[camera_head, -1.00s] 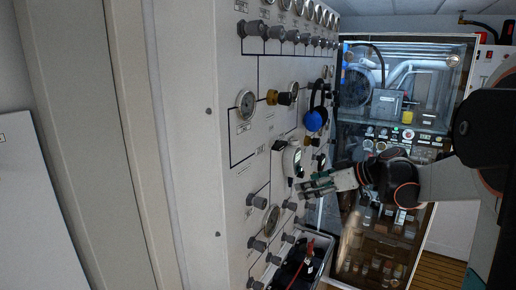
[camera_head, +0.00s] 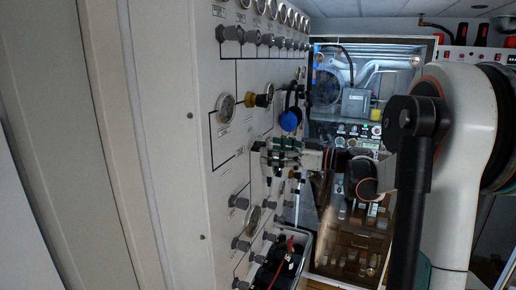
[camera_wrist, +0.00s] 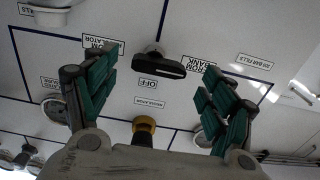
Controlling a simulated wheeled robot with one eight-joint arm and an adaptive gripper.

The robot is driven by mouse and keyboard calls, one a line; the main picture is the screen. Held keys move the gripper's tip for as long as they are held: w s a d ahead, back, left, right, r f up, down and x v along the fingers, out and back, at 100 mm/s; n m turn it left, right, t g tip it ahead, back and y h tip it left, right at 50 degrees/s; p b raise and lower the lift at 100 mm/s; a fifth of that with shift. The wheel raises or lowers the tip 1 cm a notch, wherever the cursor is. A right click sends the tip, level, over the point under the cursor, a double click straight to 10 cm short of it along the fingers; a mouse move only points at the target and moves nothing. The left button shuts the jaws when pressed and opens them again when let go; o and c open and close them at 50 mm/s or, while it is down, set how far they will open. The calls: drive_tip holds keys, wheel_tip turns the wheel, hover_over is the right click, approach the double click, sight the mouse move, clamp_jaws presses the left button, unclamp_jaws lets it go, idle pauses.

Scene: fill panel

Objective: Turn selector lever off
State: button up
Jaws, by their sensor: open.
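The selector lever (camera_wrist: 159,66) is a black handle on a round silver stem, fixed to the white panel. In the wrist view it lies roughly crosswise, tilted slightly down to the right, above a label reading OFF (camera_wrist: 148,83). My gripper (camera_wrist: 158,72) is open, with one green-padded finger on each side of the lever and gaps between pads and handle. In the head view my gripper (camera_head: 276,153) is up against the panel's face or very near it. The lever cannot be made out behind the fingers there.
The panel (camera_head: 180,130) carries rows of grey knobs, gauges (camera_head: 225,107) and a brass-coloured knob (camera_head: 258,100). A blue round item (camera_head: 289,120) hangs just above my gripper. A bin with dark items and a red cable (camera_head: 287,258) is below. A glazed cabinet (camera_head: 345,95) stands behind.

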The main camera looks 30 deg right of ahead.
sight(258, 148)
drive_tip(key=shift+x, duration=2.6)
drive_tip(key=c, duration=1.1)
